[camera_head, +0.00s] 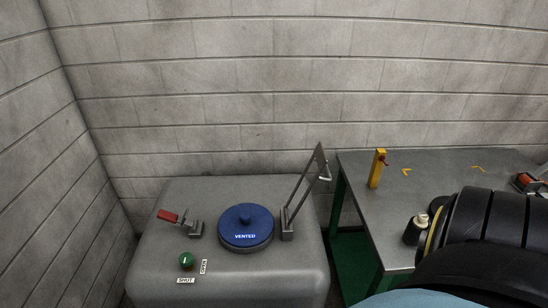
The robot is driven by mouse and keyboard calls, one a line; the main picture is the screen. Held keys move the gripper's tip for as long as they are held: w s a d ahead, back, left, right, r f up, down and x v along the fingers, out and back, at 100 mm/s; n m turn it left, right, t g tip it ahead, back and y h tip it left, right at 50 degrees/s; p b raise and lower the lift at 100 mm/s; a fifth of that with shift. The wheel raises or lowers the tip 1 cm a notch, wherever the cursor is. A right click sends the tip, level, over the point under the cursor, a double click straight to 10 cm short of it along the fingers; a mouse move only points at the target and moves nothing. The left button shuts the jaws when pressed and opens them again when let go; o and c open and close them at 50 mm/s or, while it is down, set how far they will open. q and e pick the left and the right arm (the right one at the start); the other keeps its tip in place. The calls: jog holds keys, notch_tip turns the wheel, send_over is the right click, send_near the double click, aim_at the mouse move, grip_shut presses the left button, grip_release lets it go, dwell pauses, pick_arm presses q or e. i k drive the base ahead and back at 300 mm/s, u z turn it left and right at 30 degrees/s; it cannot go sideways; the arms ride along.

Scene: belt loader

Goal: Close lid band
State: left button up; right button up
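The round blue lid (246,226) lies flat on top of the grey housing (165,275) and bears the word VENTED. The lid band (304,185) is a metal strap that stands raised and tilted up to the right from a hinge block (287,225) at the lid's right side. A small bent handle (326,172) is near its upper end. A latch with a red grip (168,216) stands to the left of the lid, with its lever tilted up and apart from the band.
A green knob (187,260) sits front left of the lid, by SHUT (186,281) and OPEN (204,266) labels. A large black rounded shape fills the lower right.

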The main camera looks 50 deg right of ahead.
aim_at(320, 156)
jog(key=u, duration=1.5)
jog(key=k, duration=1.75)
jog(key=z, duration=0.85)
jog(key=i, duration=0.25)
jog(key=z, duration=1)
